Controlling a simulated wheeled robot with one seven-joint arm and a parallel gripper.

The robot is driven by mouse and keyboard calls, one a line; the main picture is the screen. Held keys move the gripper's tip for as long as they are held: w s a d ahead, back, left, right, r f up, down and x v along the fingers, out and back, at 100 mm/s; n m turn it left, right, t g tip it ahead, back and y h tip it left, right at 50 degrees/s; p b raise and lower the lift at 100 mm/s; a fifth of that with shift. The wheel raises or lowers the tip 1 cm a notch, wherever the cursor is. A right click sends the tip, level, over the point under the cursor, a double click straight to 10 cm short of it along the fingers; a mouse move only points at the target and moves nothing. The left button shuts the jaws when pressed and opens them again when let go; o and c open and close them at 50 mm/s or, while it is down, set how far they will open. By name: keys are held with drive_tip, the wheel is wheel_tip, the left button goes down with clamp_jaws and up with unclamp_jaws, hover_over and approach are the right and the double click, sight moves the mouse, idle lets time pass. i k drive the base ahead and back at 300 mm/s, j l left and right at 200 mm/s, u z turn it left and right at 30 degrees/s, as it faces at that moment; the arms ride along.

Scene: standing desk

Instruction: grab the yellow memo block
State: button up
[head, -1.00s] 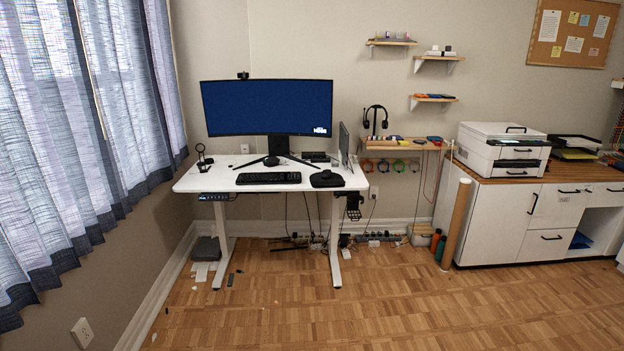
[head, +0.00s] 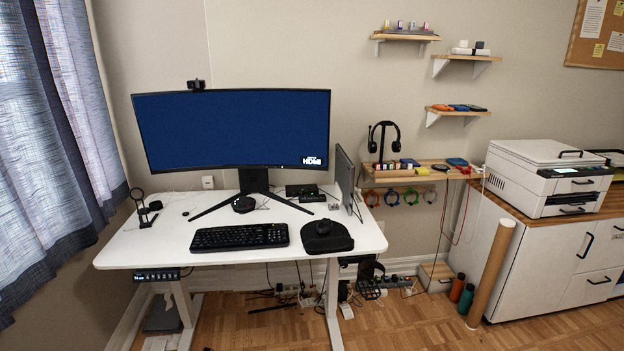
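I cannot make out the yellow memo block for sure. A small yellowish item (head: 440,168) lies on the wooden wall shelf (head: 400,178) right of the desk, among other small things; it is too small to tell what it is. My gripper is not in view.
A printer (head: 550,178) stands on the cabinet at right. A tall cardboard tube (head: 490,273) leans there. Cables lie under the desk.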

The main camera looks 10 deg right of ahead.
sight(419, 170)
drive_tip(key=i+z, duration=0.3)
drive_tip(key=i, duration=1.5)
drive_tip(key=i+l+u, duration=0.5)
drive_tip(key=i+l, duration=0.15)
drive_tip(key=l, duration=0.15)
drive_tip(key=i+l+u, duration=0.25)
drive_tip(key=l, duration=0.25)
drive_tip(key=i+l+u, duration=0.1)
drive_tip(key=l+u, duration=0.2)
drive_tip(key=l, duration=0.3)
drive_tip(key=l+u, duration=0.3)
drive_tip(key=l, duration=0.35)
